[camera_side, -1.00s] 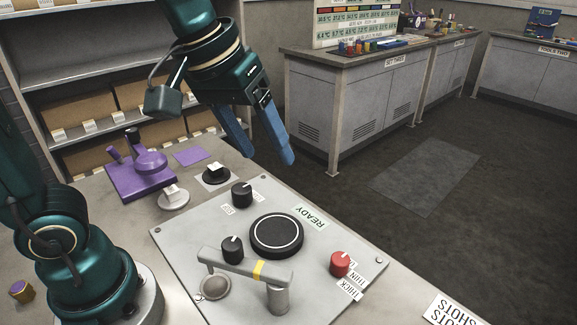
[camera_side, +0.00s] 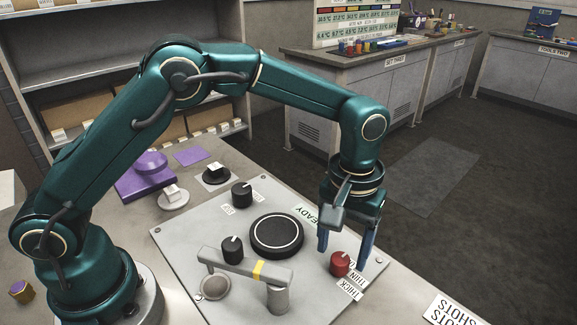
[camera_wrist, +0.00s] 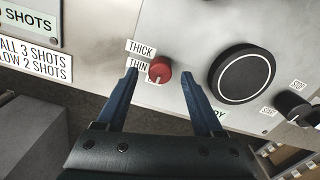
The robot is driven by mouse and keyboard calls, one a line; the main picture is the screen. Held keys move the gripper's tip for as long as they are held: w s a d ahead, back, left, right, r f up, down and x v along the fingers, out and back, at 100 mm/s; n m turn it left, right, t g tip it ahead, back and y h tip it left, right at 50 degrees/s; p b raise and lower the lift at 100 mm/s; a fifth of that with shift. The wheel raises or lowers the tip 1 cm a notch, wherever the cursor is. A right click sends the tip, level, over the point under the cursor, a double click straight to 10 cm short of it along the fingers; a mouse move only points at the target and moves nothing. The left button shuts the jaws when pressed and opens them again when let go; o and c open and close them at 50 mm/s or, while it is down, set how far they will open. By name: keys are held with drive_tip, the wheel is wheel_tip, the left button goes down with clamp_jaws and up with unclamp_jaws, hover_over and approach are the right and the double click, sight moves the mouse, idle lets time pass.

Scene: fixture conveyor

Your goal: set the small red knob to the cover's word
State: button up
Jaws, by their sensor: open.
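The small red knob (camera_side: 340,264) sits on the grey panel (camera_side: 190,238) beside the labels THIN (camera_side: 356,276) and THICK (camera_side: 349,290). In the wrist view the red knob (camera_wrist: 160,69) shows a white mark on its lower side, nearer THIN (camera_wrist: 137,65) than THICK (camera_wrist: 141,49). My gripper (camera_side: 345,254) points down over the knob with its blue fingers open. In the wrist view the gripper (camera_wrist: 158,73) has one finger on each side of the knob, with gaps between. I cannot make out which thing is the cover or read its word.
A black round disc (camera_side: 276,236), two black knobs (camera_side: 241,194) (camera_side: 232,249) and a raised bar with a yellow band (camera_side: 240,264) stand on the panel. A purple fixture (camera_side: 146,180) is behind. A SHOTS sign (camera_side: 452,310) lies at the front right.

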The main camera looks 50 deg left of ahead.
sight(340, 258)
drive_tip(key=shift+f, duration=1.55)
clamp_jaws()
